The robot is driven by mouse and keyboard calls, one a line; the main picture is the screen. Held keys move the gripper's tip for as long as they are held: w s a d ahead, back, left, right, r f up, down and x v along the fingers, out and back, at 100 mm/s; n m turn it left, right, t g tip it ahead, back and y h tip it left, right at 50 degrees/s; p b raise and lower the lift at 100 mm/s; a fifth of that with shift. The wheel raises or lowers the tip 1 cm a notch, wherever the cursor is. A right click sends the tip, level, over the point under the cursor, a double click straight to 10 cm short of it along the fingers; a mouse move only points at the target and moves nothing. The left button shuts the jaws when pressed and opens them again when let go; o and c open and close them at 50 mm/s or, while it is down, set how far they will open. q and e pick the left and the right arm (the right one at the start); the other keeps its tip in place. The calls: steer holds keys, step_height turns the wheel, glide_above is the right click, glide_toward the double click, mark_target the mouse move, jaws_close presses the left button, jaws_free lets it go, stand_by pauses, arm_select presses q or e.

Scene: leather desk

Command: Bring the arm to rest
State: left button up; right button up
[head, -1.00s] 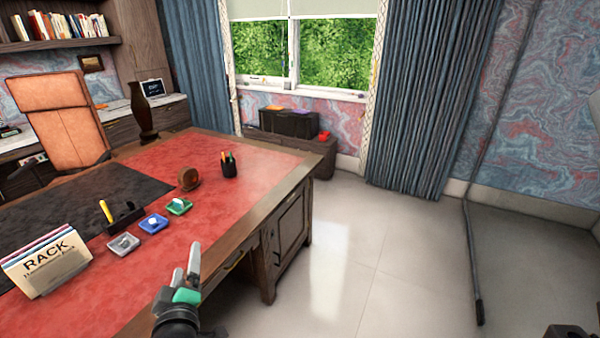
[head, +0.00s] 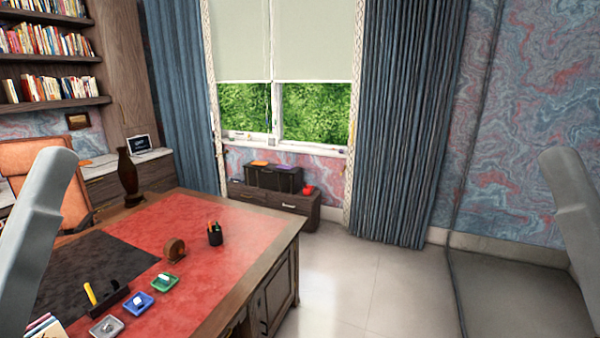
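Neither gripper shows in the head view. Grey links of my own arms stand at the left and right edges of the view, and what lies beyond them is out of frame. The desk (head: 225,295) with its red leather top fills the lower left.
On the desk are a grey dish (head: 106,327), a blue dish (head: 137,305), a green dish (head: 164,283), a pen cup (head: 215,235), a round brown object (head: 174,250) and a black holder (head: 108,300). A dark vase (head: 128,175) stands at its far edge. Floor (head: 350,285) right of the desk is clear.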

arm_select(q)
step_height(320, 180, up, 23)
steer(key=p, duration=1.9)
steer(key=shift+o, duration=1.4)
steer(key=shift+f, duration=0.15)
